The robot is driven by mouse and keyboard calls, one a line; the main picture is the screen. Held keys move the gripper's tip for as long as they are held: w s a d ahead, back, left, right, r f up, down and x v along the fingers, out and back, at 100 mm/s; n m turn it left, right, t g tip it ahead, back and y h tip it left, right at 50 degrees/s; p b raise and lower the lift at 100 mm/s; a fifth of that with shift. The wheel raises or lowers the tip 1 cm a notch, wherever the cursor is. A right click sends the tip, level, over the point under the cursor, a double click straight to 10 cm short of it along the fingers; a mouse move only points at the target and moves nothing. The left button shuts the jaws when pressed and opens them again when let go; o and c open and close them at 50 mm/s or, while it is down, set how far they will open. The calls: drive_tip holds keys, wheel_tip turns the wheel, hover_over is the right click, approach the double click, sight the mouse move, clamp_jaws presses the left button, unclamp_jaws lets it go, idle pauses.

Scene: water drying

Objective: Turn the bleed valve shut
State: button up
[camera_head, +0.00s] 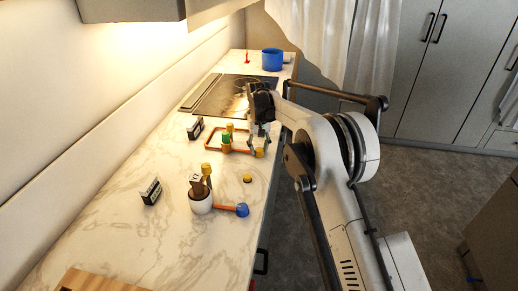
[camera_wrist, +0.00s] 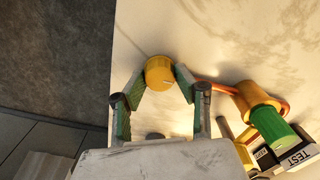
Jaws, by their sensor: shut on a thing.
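A round yellow knob (camera_wrist: 160,71) with a thin line on its face sits between the fingertips of my gripper (camera_wrist: 161,80) in the wrist view. The green-padded fingers are shut on its sides. In the head view my gripper (camera_head: 259,141) points down at the right end of an orange pipe frame (camera_head: 212,149), where the yellow knob (camera_head: 259,153) shows just below the fingers. A green cylinder (camera_wrist: 271,122) stands on a thicker orange part of the pipework to the right in the wrist view. No label in view names the bleed valve.
A black-and-white block (camera_head: 195,130) marked TEST stands left of the pipework. A cooktop (camera_head: 225,97) and blue pot (camera_head: 272,60) lie beyond.

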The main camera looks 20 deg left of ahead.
sight(259, 149)
drive_tip(key=shift+m+b, duration=0.3)
drive_tip(key=shift+b, duration=0.05)
drive_tip(key=m+b, duration=0.2)
drive_tip(key=m, duration=0.1)
drive_tip(key=shift+f, duration=0.15)
drive_tip(key=m+b, duration=0.3)
drive_tip(key=m, duration=0.2)
drive_tip(key=m+b, duration=0.1)
drive_tip(key=m, duration=0.3)
drive_tip(key=shift+d+m+b, duration=0.1)
drive_tip(key=shift+m+b, duration=0.3)
drive_tip(key=m+b, duration=0.1)
drive_tip(key=m, duration=0.3)
drive_tip(key=shift+r, duration=0.2)
drive_tip(key=shift+m, duration=0.3)
drive_tip(key=o, duration=1.1)
drive_tip(key=shift+r, duration=0.1)
wheel_tip(259, 149, up, 12)
drive_tip(key=shift+f, duration=0.1)
